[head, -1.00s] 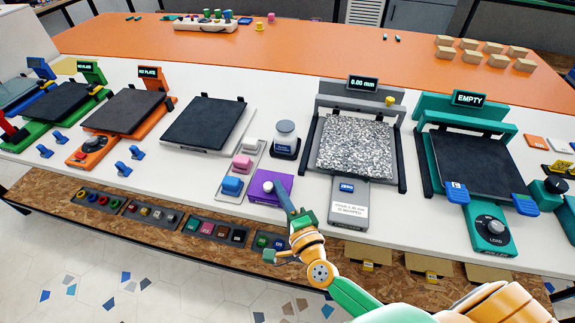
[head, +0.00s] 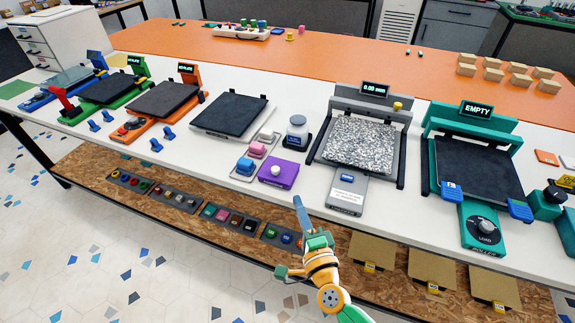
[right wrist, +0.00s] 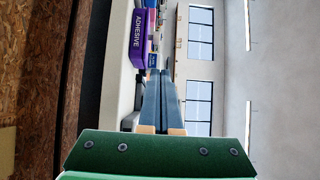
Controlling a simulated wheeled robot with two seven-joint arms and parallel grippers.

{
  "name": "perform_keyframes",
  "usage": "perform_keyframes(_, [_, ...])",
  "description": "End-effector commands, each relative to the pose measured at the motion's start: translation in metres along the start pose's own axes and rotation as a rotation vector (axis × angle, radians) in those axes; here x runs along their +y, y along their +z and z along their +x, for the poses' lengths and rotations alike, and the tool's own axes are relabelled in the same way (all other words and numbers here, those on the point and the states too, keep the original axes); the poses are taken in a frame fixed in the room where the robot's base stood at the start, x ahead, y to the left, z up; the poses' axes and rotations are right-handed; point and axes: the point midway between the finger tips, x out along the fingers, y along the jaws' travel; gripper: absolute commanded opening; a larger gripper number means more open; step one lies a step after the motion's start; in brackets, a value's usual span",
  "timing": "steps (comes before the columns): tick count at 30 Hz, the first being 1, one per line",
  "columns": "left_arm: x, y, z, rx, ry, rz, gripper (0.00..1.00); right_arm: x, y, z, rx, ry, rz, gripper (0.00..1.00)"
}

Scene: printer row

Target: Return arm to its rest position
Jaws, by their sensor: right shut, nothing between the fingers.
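My right gripper (head: 299,205) is shut and empty, pointing up just in front of the table's front edge, below the purple block. Its blue-grey fingers (right wrist: 161,100) lie side by side in the right wrist view. My right arm comes in from the bottom of the head view in orange and green. My left gripper does not show.
The white table (head: 395,205) carries a purple block (head: 277,175), labelled ADHESIVE in the wrist view (right wrist: 138,38), a grey machine with a speckled plate (head: 357,143) and a teal machine (head: 487,233). A wooden shelf (head: 160,180) with button trays runs below. Tiled floor is clear at left.

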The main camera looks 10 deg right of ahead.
Motion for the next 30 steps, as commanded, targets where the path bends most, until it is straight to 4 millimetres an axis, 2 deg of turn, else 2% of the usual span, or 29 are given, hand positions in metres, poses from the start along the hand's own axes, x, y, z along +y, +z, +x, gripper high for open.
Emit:
perform_keyframes(2, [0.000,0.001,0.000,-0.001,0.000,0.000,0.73,0.006,0.001,-0.001,-0.007,0.014,-0.028,0.00])
perform_keyframes(4, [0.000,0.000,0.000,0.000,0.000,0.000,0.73,0.035,0.002,-0.007,-0.043,0.079,-0.157,0.00])
perform_keyframes(5, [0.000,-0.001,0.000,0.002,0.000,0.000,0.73,0.056,0.003,-0.013,-0.073,0.126,-0.245,0.00])
perform_keyframes(8, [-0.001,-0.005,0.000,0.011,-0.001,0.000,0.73,0.146,0.004,-0.053,-0.239,0.344,-0.594,0.00])
perform_keyframes(9, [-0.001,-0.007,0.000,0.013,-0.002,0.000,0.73,0.183,0.001,-0.077,-0.326,0.439,-0.726,0.00])
perform_keyframes(11, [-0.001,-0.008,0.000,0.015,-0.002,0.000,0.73,0.232,-0.005,-0.119,-0.467,0.576,-0.897,0.00])
perform_keyframes(12, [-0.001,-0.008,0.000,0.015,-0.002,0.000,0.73,0.260,-0.011,-0.150,-0.569,0.663,-0.996,0.00])
perform_keyframes(14, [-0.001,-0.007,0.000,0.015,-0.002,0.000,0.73,0.294,-0.020,-0.200,-0.726,0.782,-1.120,0.00])
perform_keyframes(15, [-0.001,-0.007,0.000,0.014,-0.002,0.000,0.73,0.311,-0.027,-0.231,-0.827,0.852,-1.186,0.00])
perform_keyframes(18, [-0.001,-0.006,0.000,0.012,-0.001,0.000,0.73,0.336,-0.041,-0.299,-1.049,0.980,-1.298,0.00])
perform_keyframes(21, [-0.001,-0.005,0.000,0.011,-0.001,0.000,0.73,0.345,-0.050,-0.341,-1.194,1.049,-1.352,0.00])
perform_keyframes(24, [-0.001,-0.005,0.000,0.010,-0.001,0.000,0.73,0.348,-0.054,-0.356,-1.252,1.072,-1.372,0.00])
perform_keyframes(30, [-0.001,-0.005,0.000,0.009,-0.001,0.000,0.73,0.348,-0.054,-0.357,-1.255,1.073,-1.374,0.00])
